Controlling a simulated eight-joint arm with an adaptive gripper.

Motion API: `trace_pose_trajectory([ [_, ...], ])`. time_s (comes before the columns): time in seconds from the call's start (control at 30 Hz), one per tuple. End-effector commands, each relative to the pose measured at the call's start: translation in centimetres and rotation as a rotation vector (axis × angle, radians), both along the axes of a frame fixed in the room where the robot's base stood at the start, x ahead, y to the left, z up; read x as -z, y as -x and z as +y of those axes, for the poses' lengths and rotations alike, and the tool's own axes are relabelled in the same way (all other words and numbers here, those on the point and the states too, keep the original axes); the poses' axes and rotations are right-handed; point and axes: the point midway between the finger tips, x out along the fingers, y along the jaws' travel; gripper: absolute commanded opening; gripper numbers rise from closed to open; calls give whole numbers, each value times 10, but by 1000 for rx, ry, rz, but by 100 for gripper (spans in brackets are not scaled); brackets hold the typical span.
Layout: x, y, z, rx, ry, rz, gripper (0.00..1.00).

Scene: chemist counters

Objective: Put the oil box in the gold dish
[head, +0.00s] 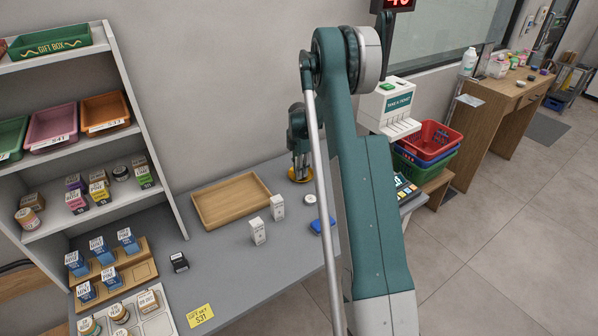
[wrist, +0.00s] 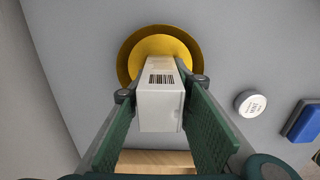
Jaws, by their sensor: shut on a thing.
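My gripper (wrist: 160,105) is shut on a white box (wrist: 161,100) with a barcode, which I take as the oil box; its name is not readable. The green finger pads lie along its two sides. The gold dish (wrist: 137,50) is round and lies on the grey counter. In the wrist view the box's far end overlaps the dish; I cannot tell whether it touches it. In the head view my gripper (head: 300,168) is over the gold dish (head: 300,179), partly hidden behind my arm, and the held box cannot be made out.
A wooden tray (head: 206,224) lies left of the dish. Two white boxes (head: 258,231) (head: 278,207) stand in front of it. A round white tin (wrist: 250,103) and a blue item (wrist: 302,121) lie right of the dish. A small black box (head: 179,262) stands near the shelf.

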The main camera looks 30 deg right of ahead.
Motion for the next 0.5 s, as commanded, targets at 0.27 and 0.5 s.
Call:
trace_pose_trajectory([
  [0.27,0,0,0,0,0,0,28],
  [0.5,-2,0,0,0,0,0,28],
])
